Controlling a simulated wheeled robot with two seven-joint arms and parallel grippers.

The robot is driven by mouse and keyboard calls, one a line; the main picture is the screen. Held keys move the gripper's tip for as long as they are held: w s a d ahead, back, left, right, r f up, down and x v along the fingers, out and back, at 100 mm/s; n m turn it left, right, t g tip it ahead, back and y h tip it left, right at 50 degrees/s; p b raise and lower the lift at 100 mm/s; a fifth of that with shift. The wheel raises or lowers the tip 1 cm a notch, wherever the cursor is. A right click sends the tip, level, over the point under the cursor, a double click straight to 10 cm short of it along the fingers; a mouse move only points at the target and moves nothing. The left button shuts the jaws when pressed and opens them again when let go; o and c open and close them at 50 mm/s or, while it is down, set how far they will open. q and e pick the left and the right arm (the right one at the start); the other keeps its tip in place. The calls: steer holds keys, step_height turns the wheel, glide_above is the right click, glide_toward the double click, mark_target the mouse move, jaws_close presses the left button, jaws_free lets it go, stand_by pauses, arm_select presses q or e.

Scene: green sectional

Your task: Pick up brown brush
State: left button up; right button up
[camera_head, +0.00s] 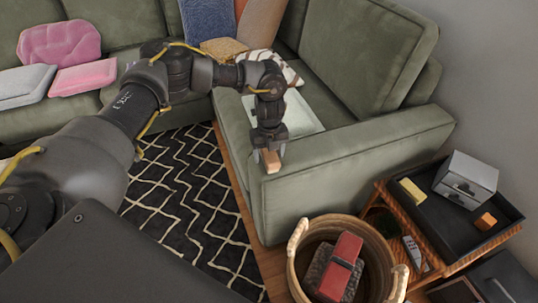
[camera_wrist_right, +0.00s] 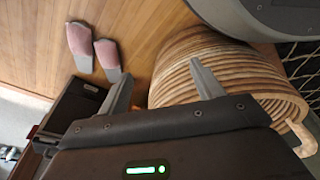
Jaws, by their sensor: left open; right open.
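A small light-brown, block-like thing (camera_head: 271,161), which looks like the brown brush, is at the front end of the green sofa's arm. My left gripper (camera_head: 268,153) points down right over it, with its open fingers at the brush's sides. I cannot tell whether the fingers touch it. The gripper hides part of the brush. My right gripper (camera_wrist_right: 163,82) shows in the right wrist view, open and empty, beside a woven basket (camera_wrist_right: 232,80). The brush does not show in that view.
The basket (camera_head: 298,262) holds a red and dark item (camera_head: 341,266). A side table at right has a black tray (camera_head: 466,228) with a grey drawer box (camera_head: 466,180). Pink slippers (camera_wrist_right: 80,42) lie on the wood floor. A patterned rug (camera_head: 185,190) lies before the sofa.

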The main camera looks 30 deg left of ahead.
arm_select(q)
steer(key=shift+f, duration=0.4)
steer(key=c, duration=1.1)
